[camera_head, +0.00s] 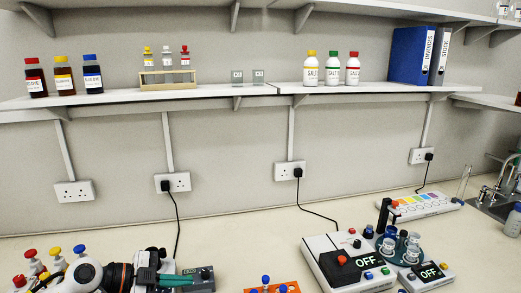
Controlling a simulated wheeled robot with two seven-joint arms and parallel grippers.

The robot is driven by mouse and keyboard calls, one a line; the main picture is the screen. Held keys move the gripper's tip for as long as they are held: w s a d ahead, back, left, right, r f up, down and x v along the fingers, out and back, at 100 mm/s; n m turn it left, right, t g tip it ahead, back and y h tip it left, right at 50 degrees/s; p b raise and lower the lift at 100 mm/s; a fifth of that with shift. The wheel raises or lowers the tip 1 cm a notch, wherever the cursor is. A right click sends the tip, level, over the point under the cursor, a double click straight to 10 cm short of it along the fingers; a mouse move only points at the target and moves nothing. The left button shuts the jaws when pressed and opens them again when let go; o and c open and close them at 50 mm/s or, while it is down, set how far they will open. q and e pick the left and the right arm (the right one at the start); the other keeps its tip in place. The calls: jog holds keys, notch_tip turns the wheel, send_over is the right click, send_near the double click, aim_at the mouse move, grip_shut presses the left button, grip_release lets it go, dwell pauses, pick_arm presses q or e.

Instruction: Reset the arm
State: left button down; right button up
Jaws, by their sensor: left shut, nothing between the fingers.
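My left arm comes in at the bottom left, white with a black and orange joint. My left gripper (165,279) is at the bottom edge, with dark green fingers pointing right. It is shut and empty, in front of a grey device (203,277) on the bench. The lower part of the arm is cut off by the frame. My right gripper is not in view.
Capped bottles (31,267) stand by my left arm. An orange rack (270,289) with blue-capped tubes is at bottom centre. Two devices reading OFF (347,262) (428,273) stand right. Bench behind the gripper is clear (110,232). A loaded shelf (215,95) hangs above.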

pick_arm(q)
jog(key=d+r+n+t, duration=0.45)
jog(key=n+t, duration=0.25)
jog(key=t, duration=0.4)
jog(key=s+a+f+n+y, duration=0.6)
jog(key=a+f+n+y, duration=0.2)
jog(key=n+y, duration=0.35)
jog(key=s+f+g, duration=0.6)
jog(key=s+f, duration=0.1)
jog(key=s, duration=0.5)
jog(key=s+f+g, duration=0.7)
jog(key=s, duration=0.4)
notch_tip(320, 180, down, 29)
jog(key=s+d+g+b, duration=0.1)
jog(key=b, duration=0.2)
jog(key=s+a+f+g+b, duration=0.1)
jog(key=s+a+f+b, duration=0.1)
jog(key=s+f, duration=1.4)
notch_tip(320, 180, down, 3)
jog(key=shift+s+a+r+m+y+b, duration=0.1)
jog(key=shift+s+a+m+y+b, duration=0.25)
jog(key=shift+a+y, duration=0.15)
